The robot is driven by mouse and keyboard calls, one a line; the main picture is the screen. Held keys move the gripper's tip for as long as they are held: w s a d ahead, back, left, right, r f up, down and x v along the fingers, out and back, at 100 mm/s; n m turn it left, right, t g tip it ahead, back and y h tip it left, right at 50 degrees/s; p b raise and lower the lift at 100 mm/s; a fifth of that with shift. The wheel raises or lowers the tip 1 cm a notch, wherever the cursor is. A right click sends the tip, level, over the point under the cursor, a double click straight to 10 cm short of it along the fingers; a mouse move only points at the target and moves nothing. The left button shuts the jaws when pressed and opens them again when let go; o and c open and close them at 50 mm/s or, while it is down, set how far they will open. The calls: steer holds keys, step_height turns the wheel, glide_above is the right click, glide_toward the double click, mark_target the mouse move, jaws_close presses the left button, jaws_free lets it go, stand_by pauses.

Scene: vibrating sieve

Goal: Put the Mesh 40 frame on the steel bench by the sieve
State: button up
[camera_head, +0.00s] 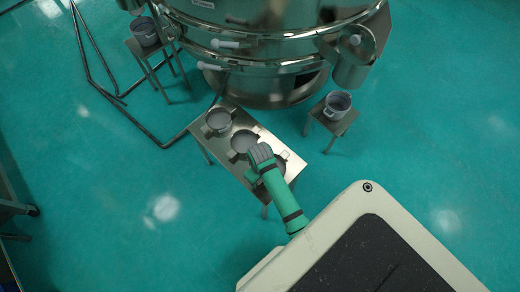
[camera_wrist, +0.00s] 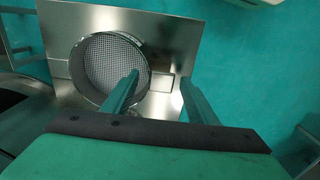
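The low steel bench (camera_head: 211,153) stands in front of the sieve (camera_head: 270,62). No mesh label is readable. In the wrist view, a round frame with a fine white mesh (camera_wrist: 103,65) sits on a steel surface (camera_wrist: 180,35). My gripper (camera_wrist: 161,78) is open. Its left finger overlaps the frame's right part; its right finger is outside. Contact cannot be told.
A small stool with a grey pot (camera_head: 338,104) stands right of the bench. Another stool with a pot (camera_head: 145,32) is at the upper left, near dark pipes or cables (camera_head: 115,95) on the floor.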

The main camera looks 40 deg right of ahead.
step_height(320, 180, up, 12)
steer(key=d+r+n+t+h, duration=0.1)
steer(key=d+r+t+h, duration=0.1)
steer(key=d+t+h, duration=0.4)
steer(key=s+a+r+n+t+y, duration=0.1)
steer(key=s+a+r+t+y, duration=0.3)
steer(key=a, duration=0.5)
steer(key=s+a+r+t+y, duration=0.1)
steer(key=s+a+r+t, duration=0.1)
steer(key=s+a, duration=0.6)
steer(key=s+a+r+m+t+y, duration=0.1)
steer(key=s+a+r+m+t, duration=0.1)
steer(key=a+r, duration=0.8)
steer(key=a+t, duration=0.1)
steer(key=a, duration=0.2)
steer(key=shift+s+r+m, duration=0.3)
steer(key=shift+s+m, duration=0.1)
